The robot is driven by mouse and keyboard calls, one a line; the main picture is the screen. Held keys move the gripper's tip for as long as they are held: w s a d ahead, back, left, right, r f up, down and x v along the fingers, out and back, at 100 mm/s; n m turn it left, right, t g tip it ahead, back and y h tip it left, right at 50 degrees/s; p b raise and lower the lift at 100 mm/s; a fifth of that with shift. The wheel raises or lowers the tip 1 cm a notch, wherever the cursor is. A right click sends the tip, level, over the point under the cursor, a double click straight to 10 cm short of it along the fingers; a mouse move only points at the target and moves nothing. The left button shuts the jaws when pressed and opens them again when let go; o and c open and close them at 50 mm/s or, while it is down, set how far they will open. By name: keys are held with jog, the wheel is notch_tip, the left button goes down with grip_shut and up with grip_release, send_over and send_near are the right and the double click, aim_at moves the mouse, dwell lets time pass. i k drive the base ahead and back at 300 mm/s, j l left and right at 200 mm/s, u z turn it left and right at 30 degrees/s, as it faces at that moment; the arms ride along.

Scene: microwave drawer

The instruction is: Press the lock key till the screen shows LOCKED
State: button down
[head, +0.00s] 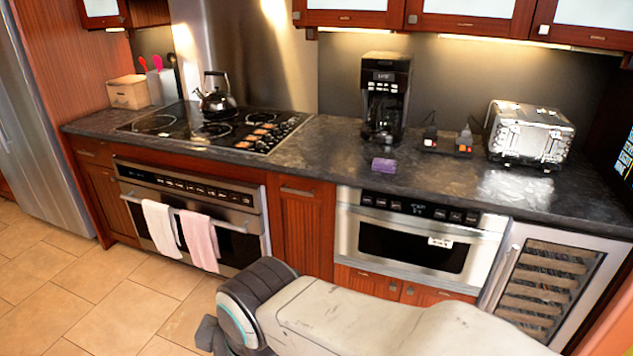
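The steel microwave drawer (347,240) is built in under the counter, right of the middle in the head view. Its front is shut. A dark control panel (420,209) runs along its top edge, with keys on both sides of a small lit screen. The screen's text is too small to read, and I cannot tell which key is the lock key. My pale arm crosses the bottom of the view in front of the lower cabinets. My gripper's fingers do not show.
An oven (195,186) with two towels stands left of the microwave drawer. A wine cooler (545,285) is at its right. The dark counter (335,150) above holds a coffee maker (385,95), a toaster (530,130) and a purple box (384,165). Tiled floor (110,300) is clear at left.

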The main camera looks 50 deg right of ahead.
aim_at(394, 204)
jog(key=z, duration=2.2)
